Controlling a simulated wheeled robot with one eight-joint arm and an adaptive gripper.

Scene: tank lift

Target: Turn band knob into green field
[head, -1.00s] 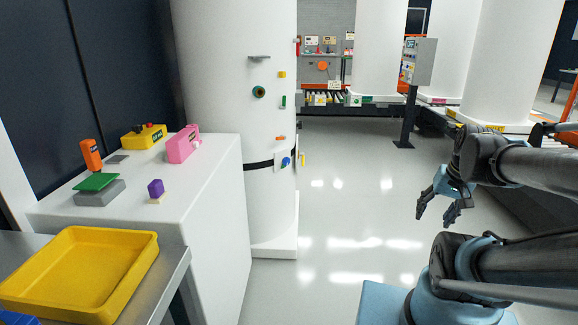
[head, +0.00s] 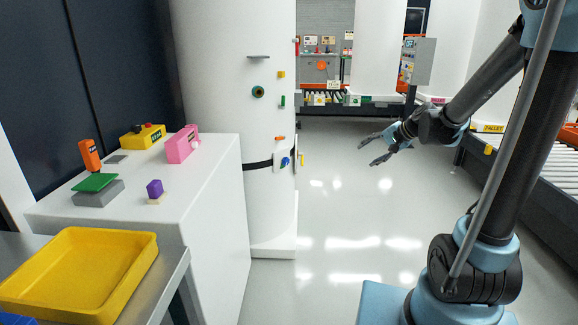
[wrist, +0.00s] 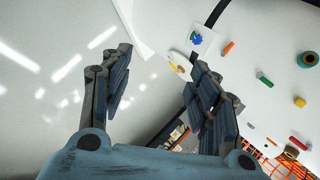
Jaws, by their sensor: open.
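The band knob (head: 286,161) is small and blue, on a white plate at the black band (head: 257,166) around the white tank (head: 240,110). It also shows in the wrist view (wrist: 196,39), near the top, beyond my right finger. A pale disc with a yellow mark (wrist: 179,66) stands beside that plate, partly behind the finger. I cannot make out a green field on either. My gripper (head: 366,152) is open and empty, in the air to the right of the tank, apart from the knob. In the wrist view its fingers (wrist: 158,62) are spread wide.
Other small fittings, such as a dark green ring (head: 258,91) and a grey ledge (head: 259,57), stick out from the tank. A white cabinet (head: 215,200) and a yellow tray (head: 95,240) stand at left. The floor (head: 350,215) before the gripper is clear.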

